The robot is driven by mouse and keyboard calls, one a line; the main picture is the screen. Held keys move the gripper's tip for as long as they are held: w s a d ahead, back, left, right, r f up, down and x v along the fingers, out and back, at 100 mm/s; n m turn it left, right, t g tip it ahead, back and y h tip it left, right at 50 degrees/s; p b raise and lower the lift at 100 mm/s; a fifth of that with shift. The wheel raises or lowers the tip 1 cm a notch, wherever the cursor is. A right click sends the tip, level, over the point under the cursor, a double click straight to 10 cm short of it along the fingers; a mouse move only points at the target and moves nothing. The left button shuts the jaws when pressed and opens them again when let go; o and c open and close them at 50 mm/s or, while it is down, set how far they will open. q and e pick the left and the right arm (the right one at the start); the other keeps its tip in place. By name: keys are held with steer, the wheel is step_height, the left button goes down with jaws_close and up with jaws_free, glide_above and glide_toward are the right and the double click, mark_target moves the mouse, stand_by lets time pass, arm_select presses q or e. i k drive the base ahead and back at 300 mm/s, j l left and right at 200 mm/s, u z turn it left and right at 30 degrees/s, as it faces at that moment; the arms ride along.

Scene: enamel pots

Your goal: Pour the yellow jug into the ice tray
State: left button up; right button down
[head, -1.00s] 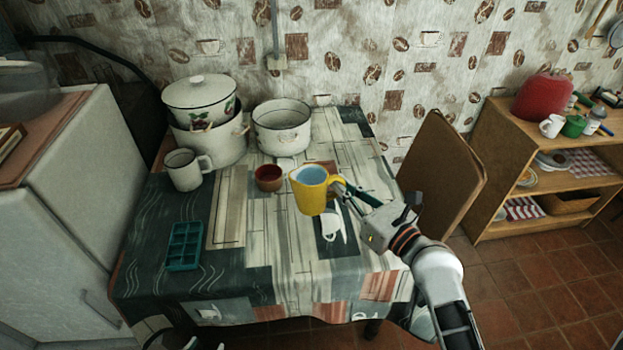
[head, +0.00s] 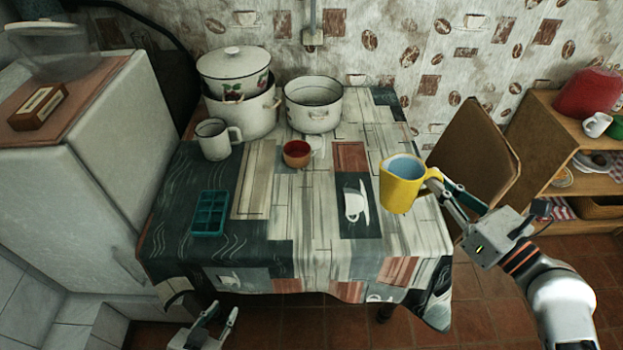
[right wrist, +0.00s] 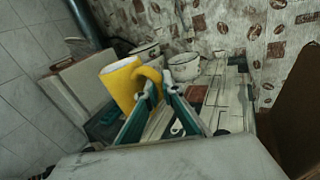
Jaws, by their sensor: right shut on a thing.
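The yellow jug (head: 401,186) is held by its handle in my right gripper (head: 436,184), above the right part of the table. It looks close to upright, with a pale blue inside showing. In the right wrist view the jug (right wrist: 121,84) sits at the fingertips of the right gripper (right wrist: 158,88), which are closed on the handle. The teal ice tray (head: 209,213) lies on the left front part of the table, well left of the jug. My left gripper (head: 217,322) is low at the bottom edge, in front of the table, with its fingers apart and empty.
A white mug (head: 214,140), a small red-brown bowl (head: 296,153) and enamel pots (head: 313,105) stand toward the back of the table (head: 310,225). A chair (head: 474,150) is at right, a white fridge (head: 90,170) at left. The table between tray and jug is clear.

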mark_target(209, 219)
steer(key=u, duration=1.15)
steer(key=i+l, duration=0.6)
steer(key=l, duration=0.2)
